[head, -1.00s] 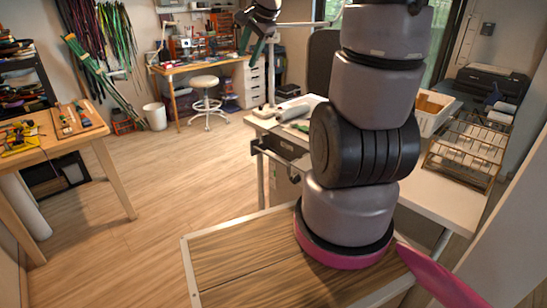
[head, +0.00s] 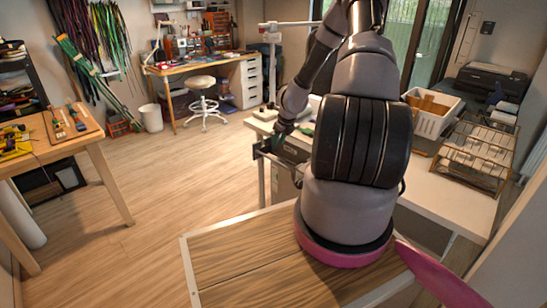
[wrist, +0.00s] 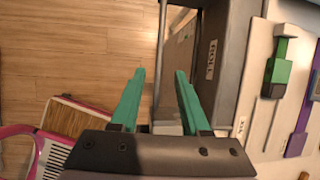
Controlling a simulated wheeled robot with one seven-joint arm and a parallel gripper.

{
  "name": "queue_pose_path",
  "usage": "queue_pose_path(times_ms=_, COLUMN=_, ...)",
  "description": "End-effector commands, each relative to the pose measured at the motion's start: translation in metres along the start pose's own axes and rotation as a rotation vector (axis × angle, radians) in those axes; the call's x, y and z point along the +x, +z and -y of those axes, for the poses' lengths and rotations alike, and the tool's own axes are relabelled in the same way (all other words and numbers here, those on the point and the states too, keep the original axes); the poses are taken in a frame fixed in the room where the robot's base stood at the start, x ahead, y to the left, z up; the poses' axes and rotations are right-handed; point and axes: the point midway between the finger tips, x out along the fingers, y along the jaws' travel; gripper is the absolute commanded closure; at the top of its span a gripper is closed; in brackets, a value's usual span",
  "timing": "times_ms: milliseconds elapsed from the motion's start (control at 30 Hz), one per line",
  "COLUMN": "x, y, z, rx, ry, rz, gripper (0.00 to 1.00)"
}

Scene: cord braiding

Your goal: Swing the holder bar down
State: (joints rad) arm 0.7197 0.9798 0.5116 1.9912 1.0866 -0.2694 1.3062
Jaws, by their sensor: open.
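A dark grey holder with a white label (wrist: 212,60) is fixed along the left edge of the white table. A thin grey bar (wrist: 161,40), apparently the holder bar, runs along its outer side in the wrist view. In the head view the dark holder (head: 262,152) juts from the table's edge. My gripper (wrist: 160,74) is open, with its green fingers pointing at the holder. The thin bar appears between the fingertips in the picture; I cannot tell whether they touch it. In the head view my gripper (head: 280,136) is low beside the holder, partly hidden.
The white table (head: 450,200) carries a white bin (head: 432,122), wire racks (head: 478,155) and small green and purple tools on its left part. A pale post (head: 271,65) stands at its back. Open wooden floor (head: 150,195) lies to the left.

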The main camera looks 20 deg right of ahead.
Motion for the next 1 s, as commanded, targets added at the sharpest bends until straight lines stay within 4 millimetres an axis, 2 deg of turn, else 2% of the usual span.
queue_pose_path(times_ms=167, x=0.023, y=-0.001, z=-0.001, rx=0.005, ry=0.002, rz=-0.001, gripper=0.54)
queue_pose_path(times_ms=400, x=0.069, y=-0.001, z=-0.001, rx=0.003, ry=0.003, rz=-0.001, gripper=0.54)
queue_pose_path(times_ms=600, x=0.096, y=0.000, z=-0.001, rx=0.001, ry=0.001, rz=0.000, gripper=0.54)
queue_pose_path(times_ms=767, x=0.105, y=0.000, z=0.000, rx=0.000, ry=0.000, rz=0.000, gripper=0.54)
queue_pose_path(times_ms=1000, x=0.106, y=0.000, z=0.000, rx=0.000, ry=0.000, rz=0.000, gripper=0.54)
